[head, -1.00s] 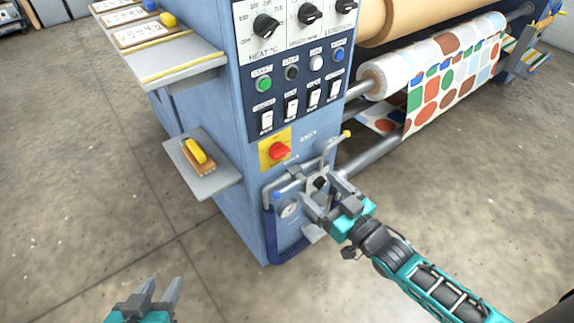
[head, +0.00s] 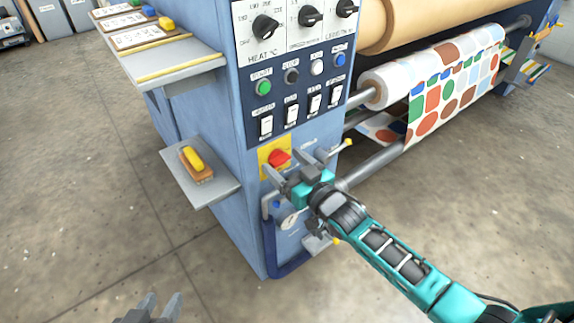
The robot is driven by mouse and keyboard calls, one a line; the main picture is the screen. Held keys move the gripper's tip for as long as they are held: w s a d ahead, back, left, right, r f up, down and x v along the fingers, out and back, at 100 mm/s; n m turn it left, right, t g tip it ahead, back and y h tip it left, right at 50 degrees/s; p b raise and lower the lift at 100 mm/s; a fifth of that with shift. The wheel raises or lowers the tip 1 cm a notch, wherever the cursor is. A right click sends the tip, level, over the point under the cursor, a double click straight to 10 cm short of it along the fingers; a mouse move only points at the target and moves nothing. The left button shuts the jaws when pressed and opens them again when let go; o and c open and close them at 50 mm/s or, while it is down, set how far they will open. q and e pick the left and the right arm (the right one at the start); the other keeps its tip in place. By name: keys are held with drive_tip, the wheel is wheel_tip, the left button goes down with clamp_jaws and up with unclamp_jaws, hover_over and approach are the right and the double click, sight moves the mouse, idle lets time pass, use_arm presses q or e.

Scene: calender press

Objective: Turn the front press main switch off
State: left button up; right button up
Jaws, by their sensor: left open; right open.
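The main switch is a red rotary knob (head: 279,158) on a yellow plate (head: 265,159), low on the front face of the blue press cabinet (head: 205,115). My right gripper (head: 284,170) is open just below and in front of the knob. Its fingers overlap the lower part of the yellow plate in the picture; I cannot tell whether they touch the knob. My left gripper (head: 158,308) is open and empty at the bottom edge, well away from the cabinet, and only its fingers and a bit of its body show.
Above the switch are white rocker switches (head: 266,126), push buttons and black dials (head: 265,27). A gauge (head: 290,219) and pipes sit below, partly behind my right arm. A shelf with a yellow-handled brush (head: 193,158) juts out left. Patterned fabric (head: 455,75) is at right.

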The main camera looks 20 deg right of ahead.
drive_tip(key=c, duration=1)
drive_tip(key=shift+c, duration=0.2)
